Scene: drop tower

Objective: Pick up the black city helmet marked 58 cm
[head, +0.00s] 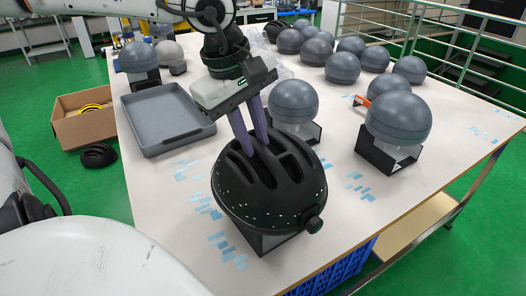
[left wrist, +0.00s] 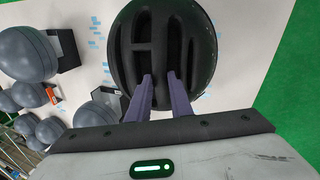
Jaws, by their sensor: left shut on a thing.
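The black helmet (head: 268,183) has long vents and a round knob at its lower right, and sits over a dark stand (head: 262,240) near the table's front edge. No 58 cm mark can be read. My left gripper (head: 254,142) reaches down from above, with its purple fingers in the helmet's top vents, shut on the helmet. In the left wrist view, the fingers (left wrist: 161,84) reach into the vents of the helmet (left wrist: 160,30). I cannot tell whether the helmet is clear of its stand. My right gripper is not in view.
Grey domes on black stands (head: 398,118) (head: 293,101) stand right of and behind the helmet. Several more domes (head: 343,68) fill the back. An empty grey tray (head: 165,118) lies at the left. A cardboard box (head: 84,117) stands on the green floor.

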